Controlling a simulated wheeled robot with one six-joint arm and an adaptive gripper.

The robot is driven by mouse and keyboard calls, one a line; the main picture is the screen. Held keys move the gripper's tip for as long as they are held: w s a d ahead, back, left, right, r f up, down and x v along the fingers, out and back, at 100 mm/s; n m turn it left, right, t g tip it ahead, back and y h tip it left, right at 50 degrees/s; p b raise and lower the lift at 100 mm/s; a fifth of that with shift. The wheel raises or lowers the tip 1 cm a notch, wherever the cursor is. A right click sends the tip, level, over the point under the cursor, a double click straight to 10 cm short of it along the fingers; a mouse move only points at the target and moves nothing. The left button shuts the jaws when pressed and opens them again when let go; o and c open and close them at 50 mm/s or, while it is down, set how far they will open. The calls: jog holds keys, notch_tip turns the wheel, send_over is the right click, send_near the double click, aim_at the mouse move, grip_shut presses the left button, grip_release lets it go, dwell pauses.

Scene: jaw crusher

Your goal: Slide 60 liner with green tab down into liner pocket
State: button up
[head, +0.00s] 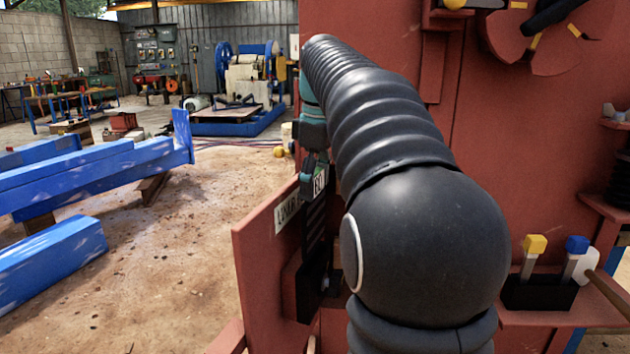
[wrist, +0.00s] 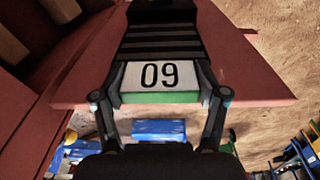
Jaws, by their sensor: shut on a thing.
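The 60 liner (wrist: 160,42) is a dark ribbed plate with a white number label and a green tab (wrist: 160,97). Its number reads upside down in the wrist view. My gripper (wrist: 162,80) is shut on the liner's label end, one finger on each side. In the head view the liner (head: 316,228) hangs upright behind my arm, beside a red panel with a partly hidden "LINER" sign (head: 287,212). A red bracket, seemingly the liner pocket (head: 291,290), is by its lower end. My arm hides part of it, so I cannot tell whether the liner is inside.
A large red machine wall (head: 440,130) stands right behind my arm. A red shelf (head: 595,308) at the right holds a black holder with yellow-topped and blue-topped tools. Blue beams (head: 80,175) lie at the left. The dirt floor between is open.

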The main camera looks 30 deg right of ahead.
aim_at(315, 247)
jog(key=shift+f+b, duration=4.55)
jog(key=shift+f, duration=2.9)
jog(key=o, duration=1.9)
jog(key=shift+c, duration=0.2)
